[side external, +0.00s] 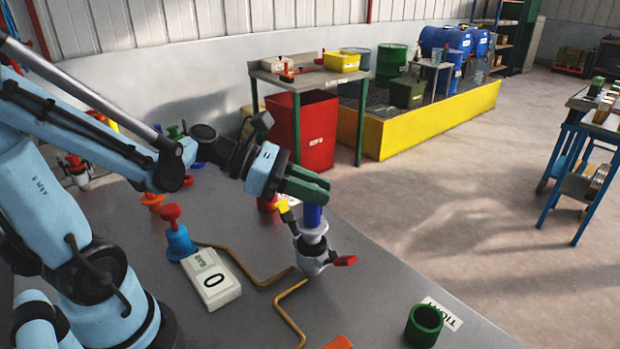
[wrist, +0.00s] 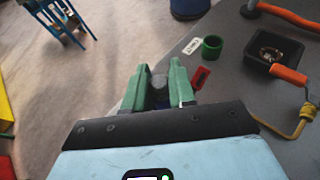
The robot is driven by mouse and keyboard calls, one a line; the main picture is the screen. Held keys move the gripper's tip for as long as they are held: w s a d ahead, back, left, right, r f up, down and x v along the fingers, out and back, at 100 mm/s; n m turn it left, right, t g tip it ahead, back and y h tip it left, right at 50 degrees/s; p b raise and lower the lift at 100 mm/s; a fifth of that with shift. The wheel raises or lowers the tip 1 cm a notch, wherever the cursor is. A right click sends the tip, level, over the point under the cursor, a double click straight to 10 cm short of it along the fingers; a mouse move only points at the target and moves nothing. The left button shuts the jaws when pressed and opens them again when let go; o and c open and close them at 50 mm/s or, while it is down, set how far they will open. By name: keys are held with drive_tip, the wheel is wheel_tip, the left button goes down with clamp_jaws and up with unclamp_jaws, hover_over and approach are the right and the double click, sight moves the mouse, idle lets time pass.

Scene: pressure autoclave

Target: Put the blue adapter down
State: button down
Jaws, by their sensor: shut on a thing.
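My gripper (side external: 306,188), with green fingers, is shut on the blue adapter (side external: 312,215), a short blue cylinder. The adapter is upright, directly above a grey-white valve fitting (side external: 312,250) with a red handle (side external: 345,261). It looks in line with the fitting, but I cannot tell whether it is seated on it or only above it. In the wrist view, my gripper (wrist: 160,90) has a dark blue piece between its fingers, mostly hidden by them. The red handle also shows there (wrist: 200,78).
A green ring (side external: 424,325) stands by a white label at the table's front right. Brass pipes (side external: 287,312) run nearby. A dark square tray (wrist: 272,48) shows at upper right.

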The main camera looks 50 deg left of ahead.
sight(313, 204)
drive_tip(key=shift+f, duration=1.45)
drive_tip(key=shift+f, duration=0.3)
drive_tip(key=c, duration=0.9)
unclamp_jaws()
drive_tip(key=shift+c, duration=0.2)
drive_tip(key=shift+r, duration=0.1)
drive_tip(key=shift+s+a+r, duration=0.15)
drive_tip(key=shift+r, duration=0.15)
drive_tip(key=v, duration=1.1)
drive_tip(key=shift+s, duration=0.25)
drive_tip(key=shift+a+r, duration=0.1)
drive_tip(key=shift+a, duration=0.05)
